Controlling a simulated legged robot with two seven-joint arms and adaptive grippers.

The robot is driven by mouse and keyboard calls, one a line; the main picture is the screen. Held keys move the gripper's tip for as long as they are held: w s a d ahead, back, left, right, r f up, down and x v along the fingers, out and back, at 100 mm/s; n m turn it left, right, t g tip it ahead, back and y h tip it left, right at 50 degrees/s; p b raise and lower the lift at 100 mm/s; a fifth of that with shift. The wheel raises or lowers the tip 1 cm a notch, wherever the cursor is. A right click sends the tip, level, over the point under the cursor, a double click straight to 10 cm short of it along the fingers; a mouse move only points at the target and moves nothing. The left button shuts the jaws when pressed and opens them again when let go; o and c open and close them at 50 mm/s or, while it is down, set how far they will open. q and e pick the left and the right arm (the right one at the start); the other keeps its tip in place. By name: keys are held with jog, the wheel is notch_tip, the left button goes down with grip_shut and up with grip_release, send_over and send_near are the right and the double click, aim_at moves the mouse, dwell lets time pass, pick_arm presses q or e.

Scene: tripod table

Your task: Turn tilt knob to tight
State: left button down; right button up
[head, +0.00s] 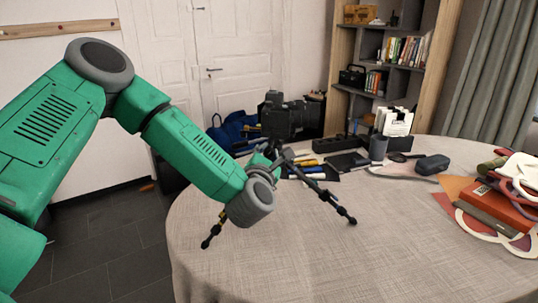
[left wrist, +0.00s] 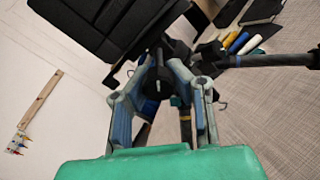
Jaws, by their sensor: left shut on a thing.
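A black camera (head: 287,117) sits on top of a black tripod (head: 322,193), whose legs stand spread on the table. In the left wrist view the camera's dark body (left wrist: 105,25) fills the upper left. My left gripper (head: 264,160) is at the tripod head, just below the camera, partly hidden behind my own wrist. In the left wrist view its two fingers (left wrist: 161,80) close in from both sides on the black tilt knob (left wrist: 155,85) of the tripod head. The knob's markings cannot be read. My right gripper is not in view.
The round table (head: 270,262) has a grey cloth, with its front clear. Pens and dark cases (head: 348,161) lie behind the tripod. Books (head: 497,207) and a white-and-red item crowd the right edge.

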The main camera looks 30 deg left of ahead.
pick_arm(q)
jog(key=m, duration=0.5)
jog(key=shift+s+d+m+p, duration=0.1)
jog(key=shift+d+m+p, duration=0.05)
jog(key=shift+m+p, duration=0.55)
jog(key=shift+m, duration=1.6)
jog(key=shift+f, duration=0.15)
jog(key=c, duration=1.3)
grip_release()
jog(key=shift+d, duration=0.1)
jog(key=shift+r, duration=0.2)
